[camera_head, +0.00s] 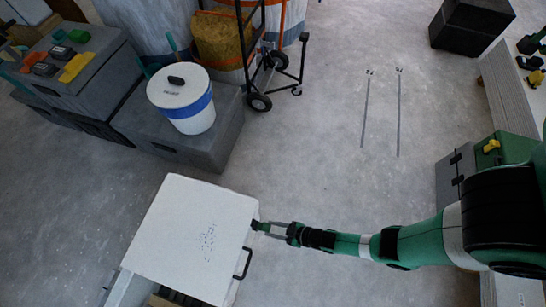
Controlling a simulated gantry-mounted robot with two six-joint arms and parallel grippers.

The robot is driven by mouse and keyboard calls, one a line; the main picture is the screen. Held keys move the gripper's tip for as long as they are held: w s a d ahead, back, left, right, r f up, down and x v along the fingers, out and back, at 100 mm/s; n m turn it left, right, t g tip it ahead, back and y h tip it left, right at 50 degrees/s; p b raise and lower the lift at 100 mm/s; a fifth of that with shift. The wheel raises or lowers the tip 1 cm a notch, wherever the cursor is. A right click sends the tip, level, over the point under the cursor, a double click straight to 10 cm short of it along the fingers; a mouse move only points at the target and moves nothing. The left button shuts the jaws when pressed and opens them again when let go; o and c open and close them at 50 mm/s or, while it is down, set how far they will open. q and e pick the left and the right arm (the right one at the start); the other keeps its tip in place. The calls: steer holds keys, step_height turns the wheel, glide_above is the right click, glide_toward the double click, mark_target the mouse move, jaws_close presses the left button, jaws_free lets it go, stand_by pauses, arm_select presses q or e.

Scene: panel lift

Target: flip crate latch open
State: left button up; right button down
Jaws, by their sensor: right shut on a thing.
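A large white panel (190,235) lies at the lower left of the head view, over a box (125,290) whose pale side and dark inside show below it. A black handle (243,263) is on the panel's right edge. My right gripper (262,227) reaches in from the right and is shut at that edge, just above the handle; its tips meet a small dark part there. That part is too small to tell whether it is a latch. A grey and green crate (455,180) with black fittings and a yellow piece (491,145) stands at the right, partly behind my arm.
A white bucket (182,97) with a blue band stands on a dark grey box (215,130). Another grey box (65,60) has yellow and green pieces on top. A wheeled cart (262,60) stands behind. The floor (320,160) in the middle is clear.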

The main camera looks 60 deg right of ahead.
steer(key=shift+c, duration=2.4)
jaws_free()
steer(key=p+v, duration=0.5)
steer(key=v, duration=0.6)
steer(key=shift+s+p, duration=0.3)
steer(key=shift+p, duration=0.1)
steer(key=shift+r, duration=0.15)
